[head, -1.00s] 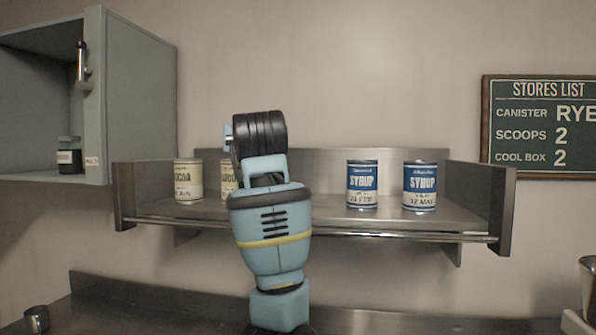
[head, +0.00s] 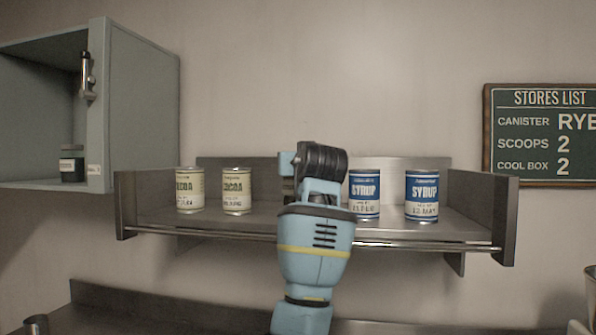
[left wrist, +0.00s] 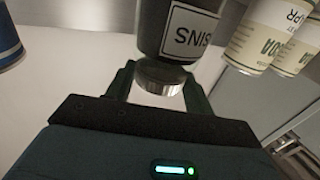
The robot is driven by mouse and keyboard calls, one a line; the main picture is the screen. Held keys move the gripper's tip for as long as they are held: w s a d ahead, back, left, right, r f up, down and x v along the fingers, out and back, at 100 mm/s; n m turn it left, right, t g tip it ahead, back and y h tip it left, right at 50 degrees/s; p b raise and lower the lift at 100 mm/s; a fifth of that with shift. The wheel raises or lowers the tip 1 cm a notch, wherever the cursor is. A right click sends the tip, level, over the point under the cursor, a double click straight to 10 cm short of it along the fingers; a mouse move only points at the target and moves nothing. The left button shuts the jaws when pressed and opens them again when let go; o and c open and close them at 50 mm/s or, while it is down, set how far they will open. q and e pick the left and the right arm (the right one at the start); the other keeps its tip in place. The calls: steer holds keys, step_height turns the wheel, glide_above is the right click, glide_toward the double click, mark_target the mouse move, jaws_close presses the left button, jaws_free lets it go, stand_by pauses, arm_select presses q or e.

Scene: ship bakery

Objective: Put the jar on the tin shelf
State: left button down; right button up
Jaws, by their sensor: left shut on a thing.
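The jar (left wrist: 180,30) is dark, with a white label ending in "SINS" and a metal lid. In the left wrist view, my left gripper (left wrist: 158,82) is shut on its lid. In the head view my left arm stands in front of the tin shelf (head: 290,225) and hides the gripper and most or all of the jar. The arm is between two cocoa tins (head: 188,191) (head: 237,192) on the left and two syrup tins (head: 365,198) (head: 422,198) on the right. I cannot tell whether the jar touches the shelf. My right gripper is not in view.
An open grey wall cabinet (head: 140,110) at the left holds another dark jar (head: 72,166). The shelf has side walls and a front rail (head: 400,244). A stores list board (head: 545,135) hangs at the right. A metal counter runs below.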

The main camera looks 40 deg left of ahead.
arm_select(q)
steer(key=shift+f, duration=0.75)
steer(key=c, duration=0.6)
jaws_free()
steer(key=shift+f, duration=0.2)
steer(key=shift+r, duration=0.15)
steer(key=v, duration=1.2)
